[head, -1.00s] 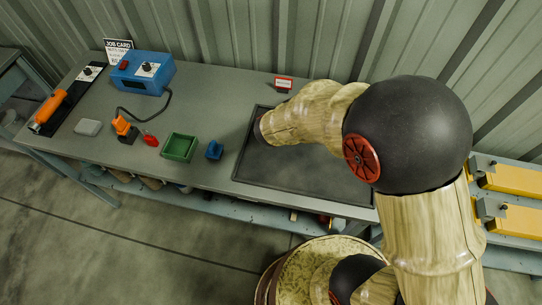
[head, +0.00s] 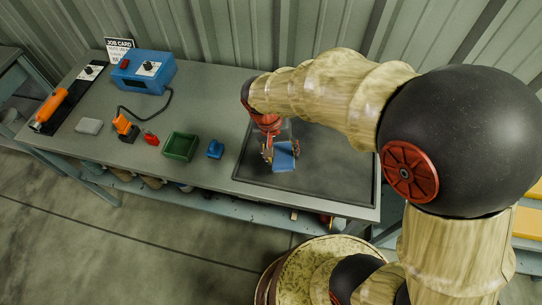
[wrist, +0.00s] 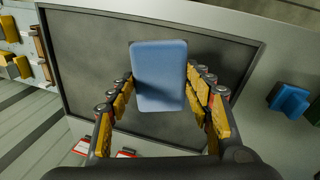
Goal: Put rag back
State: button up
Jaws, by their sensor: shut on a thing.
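The rag (head: 284,157) looks like a flat blue rectangle with rounded corners. It is in my gripper (head: 268,150), over the left part of the black-rimmed dark mat (head: 335,145) on the bench. In the wrist view the rag (wrist: 158,75) stands between the yellow-padded fingers of my gripper (wrist: 160,88), which are shut on its two sides. The mat's rim (wrist: 240,88) frames it there. The rag appears held above the mat, but I cannot tell how large the gap is.
Left of the mat stand a small blue holder (head: 215,149), a green open bin (head: 181,146), a red-handled tool (head: 151,138) and an orange tool in a stand (head: 126,128). A blue box (head: 143,72) with a cable stands at the back. The mat's right part looks bare.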

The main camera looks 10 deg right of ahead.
jog(key=s+a+r+m+y, duration=0.2)
jog(key=s+a, duration=0.1)
jog(key=a, duration=0.8)
jog(key=shift+t, duration=0.3)
jog(key=w+d+f+b, duration=0.1)
jog(key=w+d+f, duration=0.1)
jog(key=w+f, duration=0.1)
jog(key=w+d+f+b, duration=0.1)
jog(key=w+d+f, duration=0.2)
jog(key=w+d+f+b, duration=0.1)
jog(key=w+d+f, duration=0.2)
jog(key=w, duration=0.1)
jog(key=shift+d, duration=0.15)
jog(key=f, duration=0.1)
jog(key=f+b, duration=0.1)
jog(key=f, duration=0.2)
jog(key=shift+w+d, duration=0.25)
jog(key=o, duration=1.3)
jog(key=shift+o, duration=0.8)
jog(key=shift+r, duration=0.2)
